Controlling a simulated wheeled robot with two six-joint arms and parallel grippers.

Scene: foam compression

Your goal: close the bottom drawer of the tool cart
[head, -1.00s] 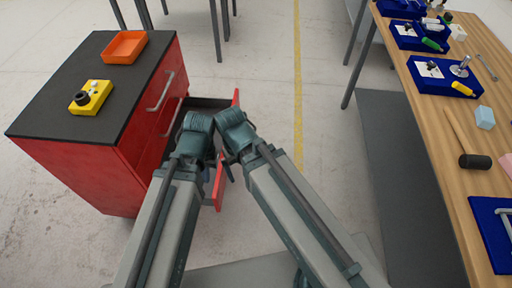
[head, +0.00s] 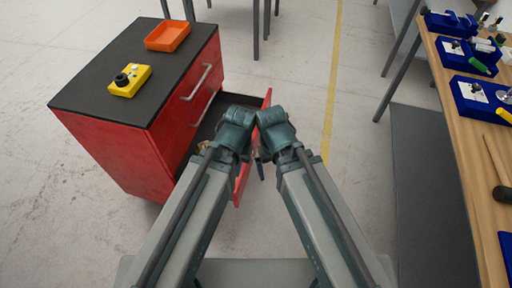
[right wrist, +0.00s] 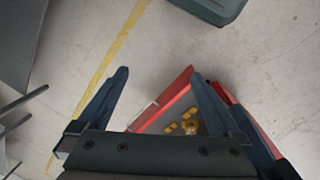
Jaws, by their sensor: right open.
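The red tool cart (head: 125,155) with a dark top stands on the left in the head view. Its bottom drawer (head: 241,185) is pulled out, with the red front towards my arms. My wrists hide part of it. In the right wrist view the drawer's red front (right wrist: 176,99) shows between my fingers in the picture, with yellow items (right wrist: 188,124) inside. My right gripper (head: 260,168) is open beside the drawer front; its spread fingers also show in the wrist view (right wrist: 158,73). I cannot tell whether it touches. My left gripper's fingers are hidden behind its wrist.
An orange tray (head: 168,36) and a yellow device (head: 129,80) lie on the cart top. A wooden workbench (head: 470,150) with blue trays stands at the right. The floor (head: 300,75) between cart and bench is clear, with a yellow line.

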